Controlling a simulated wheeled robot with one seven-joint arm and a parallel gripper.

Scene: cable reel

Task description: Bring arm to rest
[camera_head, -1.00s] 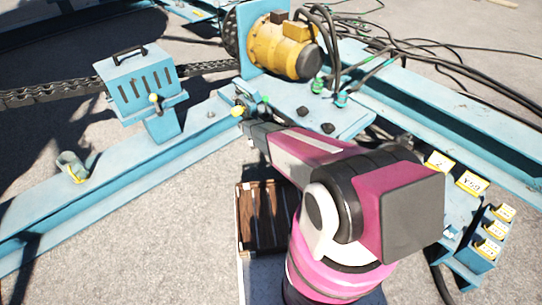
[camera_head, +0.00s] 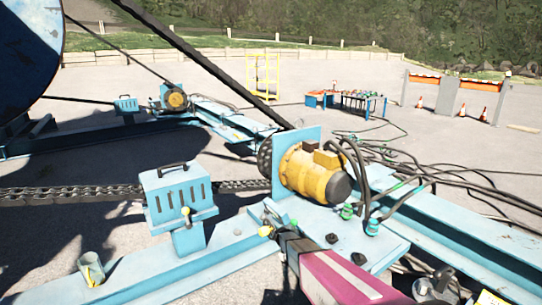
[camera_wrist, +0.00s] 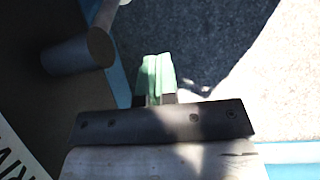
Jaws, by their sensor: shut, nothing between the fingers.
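My pink arm (camera_head: 345,278) enters the head view from the bottom edge and reaches up and left over the blue frame. My gripper (camera_wrist: 156,78) shows in the wrist view with its two pale green fingers together and nothing between them.
A yellow motor (camera_head: 318,175) with black cables stands just beyond my arm. A blue slotted box (camera_head: 178,193) with a lever is left of it, and a cup holder (camera_head: 91,268) nearer. A tool table (camera_head: 345,103) stands far back on open ground.

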